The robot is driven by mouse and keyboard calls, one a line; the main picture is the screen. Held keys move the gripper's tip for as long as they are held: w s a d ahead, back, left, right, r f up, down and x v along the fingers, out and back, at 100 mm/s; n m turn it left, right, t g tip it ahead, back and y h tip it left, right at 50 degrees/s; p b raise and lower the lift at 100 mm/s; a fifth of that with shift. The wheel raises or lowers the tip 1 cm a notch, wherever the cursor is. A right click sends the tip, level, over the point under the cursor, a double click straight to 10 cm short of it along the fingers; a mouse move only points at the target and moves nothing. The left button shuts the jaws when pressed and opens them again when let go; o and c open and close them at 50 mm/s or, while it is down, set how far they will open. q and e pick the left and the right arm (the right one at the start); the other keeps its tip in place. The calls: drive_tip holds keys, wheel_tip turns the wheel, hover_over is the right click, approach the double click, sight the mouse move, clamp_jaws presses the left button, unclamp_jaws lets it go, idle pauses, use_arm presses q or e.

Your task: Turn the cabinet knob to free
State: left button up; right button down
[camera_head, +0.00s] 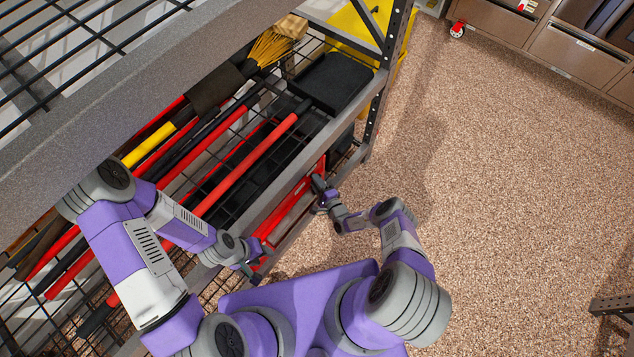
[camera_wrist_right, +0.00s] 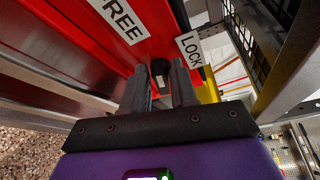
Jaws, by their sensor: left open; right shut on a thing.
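The red cabinet (camera_head: 290,208) sits low in the steel rack; its red face (camera_wrist_right: 75,30) fills the upper left of the right wrist view. A black knob (camera_wrist_right: 160,76) with a pale mark stands on that face, between a FREE label (camera_wrist_right: 118,18) and a LOCK label (camera_wrist_right: 191,48). My right gripper (camera_wrist_right: 161,68) is shut on the knob, one finger on each side; it also shows at the cabinet in the head view (camera_head: 319,195). My left gripper (camera_head: 252,272) is open and empty near the left end of the cabinet. The knob cannot be made out in the head view.
Steel rack shelves (camera_head: 60,150) hold long-handled red, black and yellow tools, a broom (camera_head: 272,45) and a black case (camera_head: 330,82). A rack post (camera_head: 385,75) stands right of the cabinet. Drawers (camera_head: 570,50) stand far right.

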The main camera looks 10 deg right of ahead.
drive_tip(key=shift+f+n+t+b, duration=0.3)
drive_tip(key=shift+n+t+b, duration=0.45)
drive_tip(key=shift+n, duration=0.65)
drive_tip(key=c, duration=1.1)
unclamp_jaws()
drive_tip(key=shift+s, duration=0.15)
drive_tip(key=p+v, duration=0.1)
drive_tip(key=v, duration=0.6)
drive_tip(key=shift+s, duration=0.15)
drive_tip(key=shift+d+r, duration=0.1)
